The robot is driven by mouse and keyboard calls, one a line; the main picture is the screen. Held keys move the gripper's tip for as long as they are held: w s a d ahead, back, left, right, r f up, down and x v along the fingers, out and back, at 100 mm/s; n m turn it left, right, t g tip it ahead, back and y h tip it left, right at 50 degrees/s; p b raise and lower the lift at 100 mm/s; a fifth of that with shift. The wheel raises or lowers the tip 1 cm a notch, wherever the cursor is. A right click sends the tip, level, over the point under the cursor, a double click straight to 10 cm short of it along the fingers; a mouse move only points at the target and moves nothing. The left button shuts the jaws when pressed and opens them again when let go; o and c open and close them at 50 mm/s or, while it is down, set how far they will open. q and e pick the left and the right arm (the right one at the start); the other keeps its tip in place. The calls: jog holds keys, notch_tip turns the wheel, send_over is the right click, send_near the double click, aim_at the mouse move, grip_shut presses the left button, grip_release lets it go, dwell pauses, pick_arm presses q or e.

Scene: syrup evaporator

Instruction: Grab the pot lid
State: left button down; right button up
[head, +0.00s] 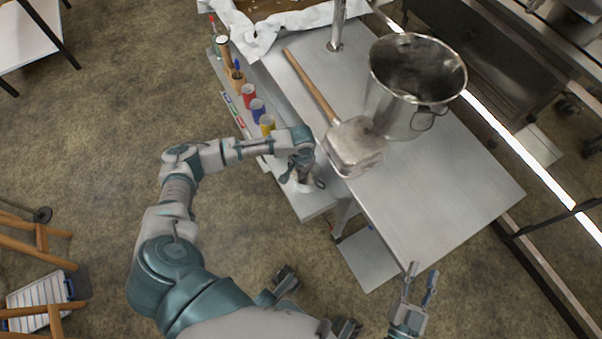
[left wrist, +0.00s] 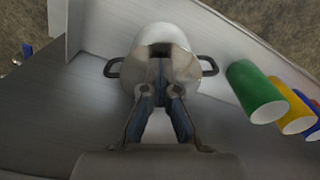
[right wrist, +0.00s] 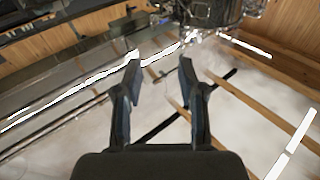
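A small shiny metal pot with two dark side handles (left wrist: 190,68) stands on the narrow side shelf. Its pale top, the pot lid (left wrist: 160,35), shows behind my left fingertips. My left gripper (left wrist: 160,68) is over the middle of the lid, its fingers drawn close together. They look closed on the lid's knob, which they hide. In the head view my left gripper (head: 301,176) covers most of the pot. My right gripper (head: 421,282) is open and empty off the table's near corner; it also shows in the right wrist view (right wrist: 159,75).
Green (left wrist: 255,92), yellow, blue and red cups line the shelf beside the pot. On the metal table (head: 440,190) are a steel bucket (head: 405,105) and a wooden-handled scoop (head: 355,147). The near part of the table is bare.

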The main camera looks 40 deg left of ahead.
pick_arm(q)
jog(key=r, duration=0.1)
jog(key=r+p, duration=0.1)
jog(key=r, duration=0.1)
jog(key=shift+s+a+r+p, duration=0.1)
jog(key=shift+s+a+p, duration=0.05)
jog(key=shift+a+p, duration=0.15)
jog(key=s+a+p, duration=0.2)
jog(key=s+a, duration=0.1)
jog(key=s, duration=0.4)
jog(key=s+a+p, duration=0.2)
jog(key=s+a, duration=0.2)
jog(key=s, duration=0.3)
jog(key=shift+r, duration=0.45)
pick_arm(e)
jog(key=s+d+f+g+h, duration=0.3)
jog(key=s+d+f+g, duration=0.1)
jog(key=s+f+g, duration=0.5)
notch_tip(320, 180, down, 3)
jog(key=g, duration=0.2)
jog(key=shift+s+g, duration=0.4)
pick_arm(q)
jog(key=c, duration=1.9)
grip_release()
pick_arm(e)
jog(key=shift+d+f, duration=0.1)
pick_arm(q)
jog(key=o, duration=1.5)
